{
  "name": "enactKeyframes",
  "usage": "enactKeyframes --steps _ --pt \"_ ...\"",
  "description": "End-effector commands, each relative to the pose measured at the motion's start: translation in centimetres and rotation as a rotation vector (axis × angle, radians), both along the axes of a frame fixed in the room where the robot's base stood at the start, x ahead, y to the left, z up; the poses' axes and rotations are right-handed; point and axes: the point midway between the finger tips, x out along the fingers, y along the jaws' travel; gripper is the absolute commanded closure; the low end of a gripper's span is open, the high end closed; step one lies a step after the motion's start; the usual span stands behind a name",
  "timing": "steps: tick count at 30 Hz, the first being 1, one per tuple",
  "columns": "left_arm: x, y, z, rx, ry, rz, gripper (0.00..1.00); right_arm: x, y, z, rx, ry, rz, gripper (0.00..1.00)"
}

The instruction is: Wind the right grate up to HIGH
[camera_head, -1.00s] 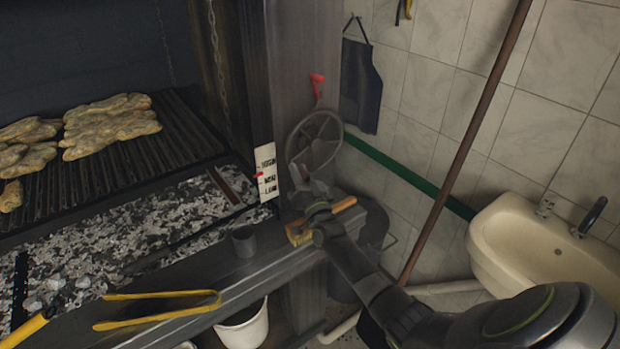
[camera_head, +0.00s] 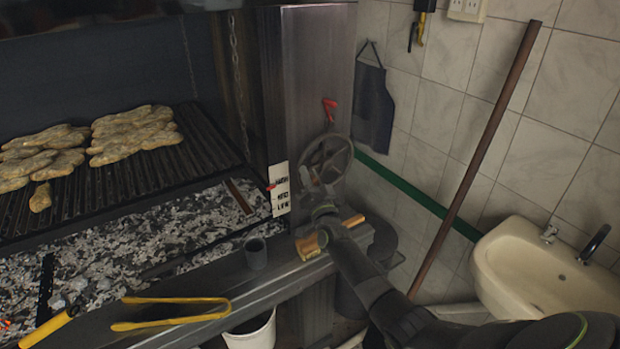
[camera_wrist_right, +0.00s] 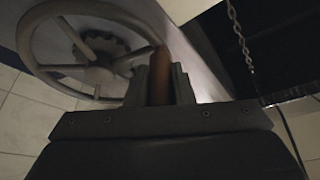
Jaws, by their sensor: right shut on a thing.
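The right grate (camera_head: 120,175) is a dark ribbed rack with pieces of meat on it, above grey embers. A white level plate (camera_head: 280,190) marked HIGH, MED and LOW is on the post at its right. The spoked metal hand wheel (camera_head: 325,160) is on the steel side panel. My right gripper (camera_head: 322,205) is at the wheel's lower rim. In the right wrist view my gripper (camera_wrist_right: 160,82) is shut on the wheel's brown handle (camera_wrist_right: 150,65). My left gripper is out of view.
A red lever (camera_head: 329,110) is above the wheel. A brown pole (camera_head: 475,160) and a sink (camera_head: 530,270) stand at the right.

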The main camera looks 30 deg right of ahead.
Motion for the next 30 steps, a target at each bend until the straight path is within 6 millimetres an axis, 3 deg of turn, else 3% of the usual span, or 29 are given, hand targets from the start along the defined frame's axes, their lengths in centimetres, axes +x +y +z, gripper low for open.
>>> enactKeyframes --steps 8,9,14,23,30 --pt "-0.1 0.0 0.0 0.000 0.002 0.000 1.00 0.1 0.1 0.3 -0.002 -0.005 0.001 1.00" --pt "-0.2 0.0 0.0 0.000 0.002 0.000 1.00 0.1 0.1 0.3 -0.002 -0.005 0.001 0.77" --pt "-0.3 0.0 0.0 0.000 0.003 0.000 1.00 0.0 0.1 0.2 -0.001 -0.003 0.000 0.57" --pt "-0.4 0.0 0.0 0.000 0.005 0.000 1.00 -0.1 0.1 -0.1 0.001 0.001 0.001 0.57" --pt "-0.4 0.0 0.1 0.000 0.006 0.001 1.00 -2.4 0.4 -1.0 0.003 0.003 0.002 0.57"
